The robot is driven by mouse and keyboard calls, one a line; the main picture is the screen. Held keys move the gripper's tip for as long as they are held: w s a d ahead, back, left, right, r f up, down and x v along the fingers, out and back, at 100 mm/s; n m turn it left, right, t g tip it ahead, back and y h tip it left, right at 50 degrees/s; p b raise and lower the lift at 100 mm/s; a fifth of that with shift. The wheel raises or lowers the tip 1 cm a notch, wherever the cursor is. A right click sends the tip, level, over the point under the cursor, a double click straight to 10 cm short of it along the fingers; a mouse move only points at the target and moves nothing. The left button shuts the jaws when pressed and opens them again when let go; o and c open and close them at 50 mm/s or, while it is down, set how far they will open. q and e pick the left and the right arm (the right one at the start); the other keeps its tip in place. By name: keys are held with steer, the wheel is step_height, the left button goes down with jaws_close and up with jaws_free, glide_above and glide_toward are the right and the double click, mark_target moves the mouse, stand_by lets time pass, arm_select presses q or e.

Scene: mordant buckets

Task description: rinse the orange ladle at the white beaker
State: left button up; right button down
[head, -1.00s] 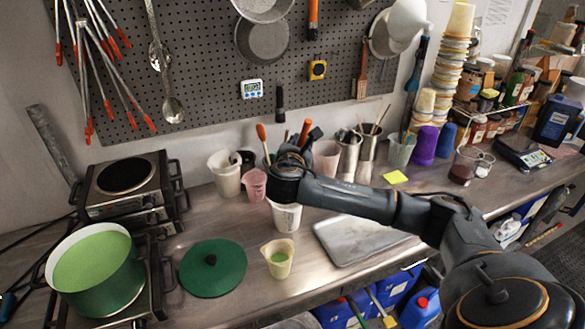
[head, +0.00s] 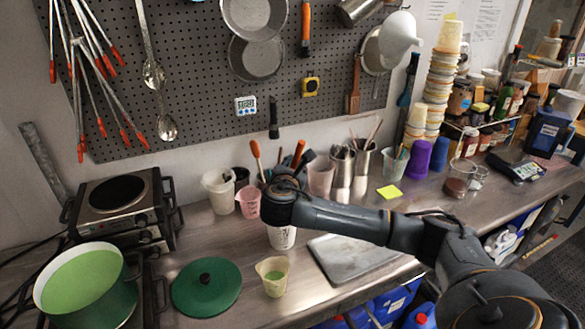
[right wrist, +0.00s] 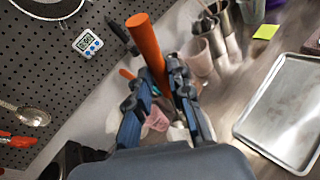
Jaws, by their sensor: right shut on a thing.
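The white beaker (head: 281,238) stands on the steel counter, its upper part hidden behind my right gripper (head: 283,200). My right gripper is directly above it in the head view. In the right wrist view my right gripper (right wrist: 168,110) is shut on the orange ladle (right wrist: 148,48), whose thick orange handle rises between the fingers. The ladle's bowl is hidden, so I cannot tell whether it is inside the beaker. My left gripper is not in view.
A pink beaker (head: 249,202) and a white jug (head: 219,190) stand left of the gripper. A cream beaker (head: 272,277) with green liquid stands in front, beside a green lid (head: 206,288). A metal tray (head: 352,258) lies right. A green pot (head: 92,285) sits far left.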

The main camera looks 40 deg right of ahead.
step_height(320, 180, down, 10)
steer(key=b, duration=0.4)
steer(key=shift+s+a+f+b, duration=0.15)
steer(key=shift+a+b, duration=0.15)
steer(key=shift+a, duration=0.05)
steer(key=shift+d, duration=0.1)
stand_by(0.4)
steer(key=shift+w+d+p, duration=0.2)
steer(key=shift+d+p, duration=0.05)
steer(key=shift+p, duration=0.05)
steer(key=shift+s+a+p, duration=0.45)
steer(key=shift+a+p, duration=0.2)
steer(key=shift+p, duration=0.6)
steer(key=shift+d, duration=0.1)
